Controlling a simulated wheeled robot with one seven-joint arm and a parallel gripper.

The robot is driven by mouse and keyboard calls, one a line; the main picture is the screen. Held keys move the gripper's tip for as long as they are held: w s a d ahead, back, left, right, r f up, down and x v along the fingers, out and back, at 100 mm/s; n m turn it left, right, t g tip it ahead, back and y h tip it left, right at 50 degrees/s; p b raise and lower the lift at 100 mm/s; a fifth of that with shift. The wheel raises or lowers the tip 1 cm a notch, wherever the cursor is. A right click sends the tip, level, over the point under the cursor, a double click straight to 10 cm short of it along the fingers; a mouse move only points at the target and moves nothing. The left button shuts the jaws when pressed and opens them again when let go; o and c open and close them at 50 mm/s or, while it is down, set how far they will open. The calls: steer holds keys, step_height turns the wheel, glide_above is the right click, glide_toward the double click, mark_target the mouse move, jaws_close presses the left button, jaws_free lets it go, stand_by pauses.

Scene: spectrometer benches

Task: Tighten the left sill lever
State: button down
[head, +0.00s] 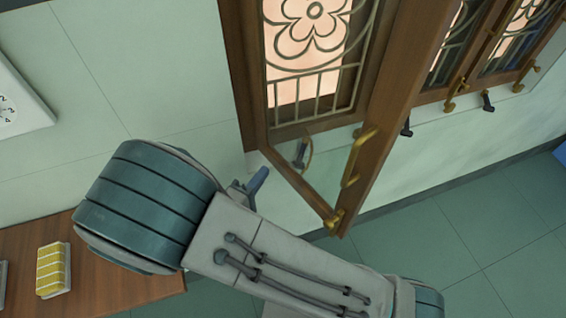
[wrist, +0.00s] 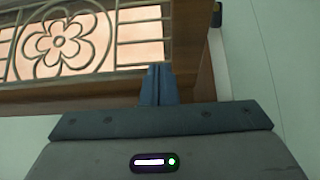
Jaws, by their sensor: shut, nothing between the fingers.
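A dark lever (head: 300,152) shows at the left, apparently through the open casement's glass, to the right of my fingertips. I see no contact between them. Its exact angle is hard to tell. A dark piece (wrist: 216,14) stands at the top right of the wrist view; I cannot tell what it is.
The brown casement (head: 385,100) stands open, with a gold handle (head: 357,155), right of my gripper. Other dark levers (head: 406,128) (head: 488,101) sit along the sill further right. A wooden desk (head: 110,285) with a yellow rack (head: 53,269) is at lower left.

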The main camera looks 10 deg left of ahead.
step_height(320, 180, down, 9)
steer(key=b, duration=0.8)
steer(key=shift+s+b, duration=0.3)
steer(key=shift+b, duration=0.05)
steer(key=p+x, duration=0.1)
steer(key=x, duration=0.9)
steer(key=shift+f, duration=0.1)
steer(key=shift+s, duration=0.1)
